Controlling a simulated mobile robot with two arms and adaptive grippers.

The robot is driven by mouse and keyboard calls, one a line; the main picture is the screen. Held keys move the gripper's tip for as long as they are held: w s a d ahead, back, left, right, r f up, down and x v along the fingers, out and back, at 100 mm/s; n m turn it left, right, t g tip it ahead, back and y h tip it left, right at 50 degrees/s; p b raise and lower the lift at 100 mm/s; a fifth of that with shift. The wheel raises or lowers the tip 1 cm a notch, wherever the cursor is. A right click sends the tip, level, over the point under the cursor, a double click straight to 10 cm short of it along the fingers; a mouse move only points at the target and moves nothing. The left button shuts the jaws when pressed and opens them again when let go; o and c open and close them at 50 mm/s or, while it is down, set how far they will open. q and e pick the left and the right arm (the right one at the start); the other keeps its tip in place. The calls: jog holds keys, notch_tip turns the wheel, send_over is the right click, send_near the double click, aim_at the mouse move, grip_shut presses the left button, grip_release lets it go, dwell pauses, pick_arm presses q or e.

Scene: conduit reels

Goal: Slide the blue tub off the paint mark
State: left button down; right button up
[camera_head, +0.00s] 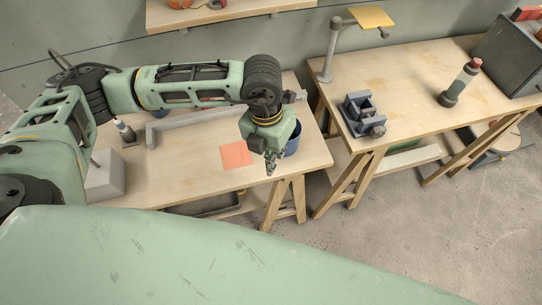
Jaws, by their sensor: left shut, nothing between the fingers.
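The blue tub (293,145) stands on the left workbench near its right end, mostly hidden behind my left gripper. The paint mark (236,155) is a flat orange-red square on the bench top, and its visible part is bare. The tub shows to the right of the mark, with my gripper between them in the picture. My left gripper (271,168) points down, shut and empty, just right of the mark. I cannot tell whether it touches the tub. My right gripper is out of view.
A grey rail (185,120) and a grey block (105,178) are on the left workbench (190,180). Its right edge lies close beyond the tub. A second bench (420,85) across a gap carries a vise (362,113), a bottle (459,84) and a lamp-like stand (331,50).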

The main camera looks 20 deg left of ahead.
pick_arm(q)
jog(key=shift+y, duration=0.6)
jog(key=a+f+p, duration=0.1)
jog(key=f, duration=0.2)
jog(key=a+f, duration=0.1)
jog(key=f, duration=0.2)
jog(key=w+a+f+p, duration=0.1)
jog(key=f, duration=0.2)
jog(key=shift+f+p, duration=0.2)
jog(key=shift+p, duration=0.1)
jog(key=shift+w+d+f+p, duration=0.15)
jog(key=shift+w+p, duration=0.1)
jog(key=shift+w, duration=0.3)
jog(key=shift+w+d+r+p, duration=0.1)
jog(key=shift+w+p, duration=0.1)
jog(key=shift+w, duration=0.35)
jog(key=shift+w+d+f, duration=0.15)
jog(key=shift+w+f, duration=0.05)
jog(key=shift+w, duration=0.7)
